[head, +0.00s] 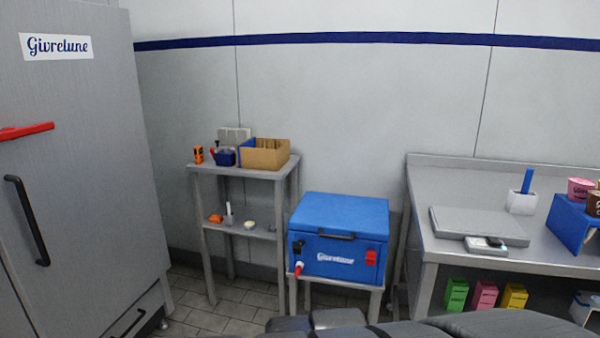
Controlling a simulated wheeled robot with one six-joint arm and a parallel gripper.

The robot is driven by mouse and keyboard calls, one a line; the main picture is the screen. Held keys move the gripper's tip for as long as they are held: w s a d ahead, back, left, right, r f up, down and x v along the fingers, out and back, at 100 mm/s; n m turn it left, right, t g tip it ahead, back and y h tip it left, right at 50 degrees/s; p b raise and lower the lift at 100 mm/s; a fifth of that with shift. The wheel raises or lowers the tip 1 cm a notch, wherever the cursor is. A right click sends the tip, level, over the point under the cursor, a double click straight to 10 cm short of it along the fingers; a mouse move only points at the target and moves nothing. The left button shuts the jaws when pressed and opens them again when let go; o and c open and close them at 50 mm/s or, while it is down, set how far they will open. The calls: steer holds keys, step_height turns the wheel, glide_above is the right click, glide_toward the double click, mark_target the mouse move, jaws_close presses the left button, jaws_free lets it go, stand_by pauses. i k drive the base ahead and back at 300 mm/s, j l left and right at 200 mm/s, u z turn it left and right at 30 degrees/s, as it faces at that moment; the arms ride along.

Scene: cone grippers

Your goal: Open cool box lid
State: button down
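The blue cool box (330,262) stands on a low grey stand a little right of the picture's middle, against the wall. Its blue lid (340,213) is closed. A dark handle (336,236) sits at the front edge of the lid. The box front bears white "Givrelune" lettering, a red latch (371,257) at the right, and a red and white tap (297,268) at the lower left. Dark parts of my own body cross the bottom edge of the picture. My gripper cannot be made out.
A grey shelf stand (240,171) with a cardboard box (264,155) is left of the cool box. A steel table (440,247) stands close on the right. A tall grey cabinet (90,130) fills the left. Tiled floor (215,325) shows between cabinet and stand.

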mark_target(334, 216)
steer(key=i+l+u, duration=0.4)
steer(key=l, duration=0.2)
steer(key=i+l+u, duration=0.25)
steer(key=l, duration=0.15)
